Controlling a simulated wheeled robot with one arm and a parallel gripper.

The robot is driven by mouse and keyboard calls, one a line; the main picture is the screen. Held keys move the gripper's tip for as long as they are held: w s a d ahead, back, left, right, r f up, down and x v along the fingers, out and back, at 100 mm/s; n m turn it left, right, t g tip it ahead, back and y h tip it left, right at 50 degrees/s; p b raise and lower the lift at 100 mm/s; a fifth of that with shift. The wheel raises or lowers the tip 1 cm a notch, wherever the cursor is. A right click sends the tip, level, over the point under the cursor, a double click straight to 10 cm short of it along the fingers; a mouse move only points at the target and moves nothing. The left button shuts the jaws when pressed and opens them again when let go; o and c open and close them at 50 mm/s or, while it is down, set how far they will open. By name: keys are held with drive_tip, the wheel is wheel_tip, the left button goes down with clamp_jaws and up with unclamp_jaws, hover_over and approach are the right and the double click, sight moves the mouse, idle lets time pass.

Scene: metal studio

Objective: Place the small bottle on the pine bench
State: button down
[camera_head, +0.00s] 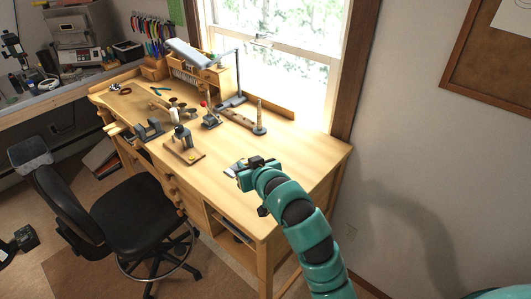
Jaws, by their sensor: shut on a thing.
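The pine bench (310,152) is a light wooden workbench below the window. My teal arm reaches in from the lower right, and my gripper (238,170) is over the right part of the bench top. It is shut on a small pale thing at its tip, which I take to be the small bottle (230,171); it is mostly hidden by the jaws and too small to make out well. I cannot tell whether it touches the bench top or is held just above it.
A small vise-like tool on a wooden block (184,146) stands left of my gripper. A ring mandrel on a stand (259,122) and a lamp (236,78) are farther back. A black chair (135,212) stands in front. The bench's right end is clear.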

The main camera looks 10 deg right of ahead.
drive_tip(key=d+f+p, duration=0.2)
drive_tip(key=d, duration=0.2)
drive_tip(key=w+d+f+p, duration=0.1)
drive_tip(key=d+f+p, duration=0.1)
drive_tip(key=d+f, duration=0.1)
drive_tip(key=w+d+f+p, duration=0.1)
drive_tip(key=d+f+p, duration=0.1)
drive_tip(key=d, duration=0.3)
drive_tip(key=shift+w+f+p, duration=0.25)
drive_tip(key=shift+f+p, duration=0.05)
drive_tip(key=shift+f, duration=0.25)
drive_tip(key=shift+w+d+f+p, duration=0.1)
drive_tip(key=shift+d+f+p, duration=0.2)
drive_tip(key=shift+d+f, duration=0.25)
wheel_tip(320, 180, down, 3)
drive_tip(key=shift+a+f+p, duration=0.1)
drive_tip(key=shift+p, duration=1.05)
drive_tip(key=shift+f, duration=0.1)
drive_tip(key=shift+f+b, duration=0.25)
drive_tip(key=shift+b, duration=0.1)
drive_tip(key=c, duration=1.3)
unclamp_jaws()
drive_tip(key=shift+o, duration=0.2)
drive_tip(key=shift+r, duration=0.1)
